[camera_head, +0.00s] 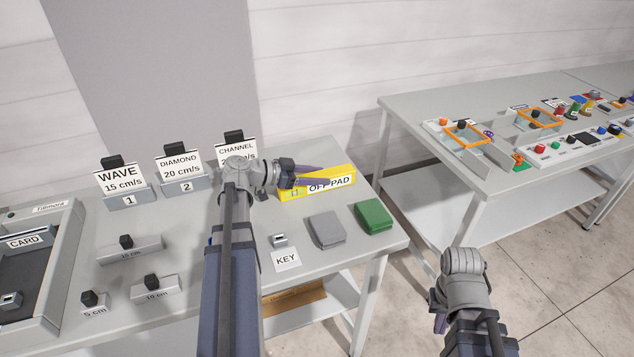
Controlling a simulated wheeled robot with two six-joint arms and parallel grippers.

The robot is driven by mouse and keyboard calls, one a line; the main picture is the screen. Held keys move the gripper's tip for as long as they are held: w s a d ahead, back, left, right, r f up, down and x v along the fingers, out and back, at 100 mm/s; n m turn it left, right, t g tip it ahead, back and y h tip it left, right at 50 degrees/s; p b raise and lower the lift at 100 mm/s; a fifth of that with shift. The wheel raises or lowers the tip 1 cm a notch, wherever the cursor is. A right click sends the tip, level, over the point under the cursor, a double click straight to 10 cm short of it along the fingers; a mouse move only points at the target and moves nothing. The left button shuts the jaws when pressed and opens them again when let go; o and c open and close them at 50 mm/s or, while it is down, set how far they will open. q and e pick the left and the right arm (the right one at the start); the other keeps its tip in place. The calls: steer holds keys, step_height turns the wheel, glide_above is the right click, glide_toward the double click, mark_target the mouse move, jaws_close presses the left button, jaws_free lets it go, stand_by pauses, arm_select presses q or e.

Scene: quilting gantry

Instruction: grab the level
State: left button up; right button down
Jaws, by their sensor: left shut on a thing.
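A long yellow bar (343,192) lies at the back right of the near table. It has a small pale window near its left end and looks like the level. A white label reading "OFF PAD" shows at it, partly covered by my gripper. My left gripper (322,176) reaches in from the left over the bar and is shut on it; its dark fingers hide part of the bar. I cannot tell whether the bar is lifted. My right gripper (440,322) hangs low at the right over the floor, away from the tables; its jaws are mostly hidden.
The near table (345,262) holds a grey pad (326,230), a green pad (374,216), a KEY card (286,259), several labelled blocks and signs (118,180), and a tray (62,240) at left. A second table (410,105) with coloured parts stands right, across a floor gap.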

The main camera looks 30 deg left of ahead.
mark_target(317, 175)
arm_select(q)
jaws_close()
steer(key=shift+r, duration=0.15)
step_height(317, 175, up, 10)
steer(key=p, duration=1)
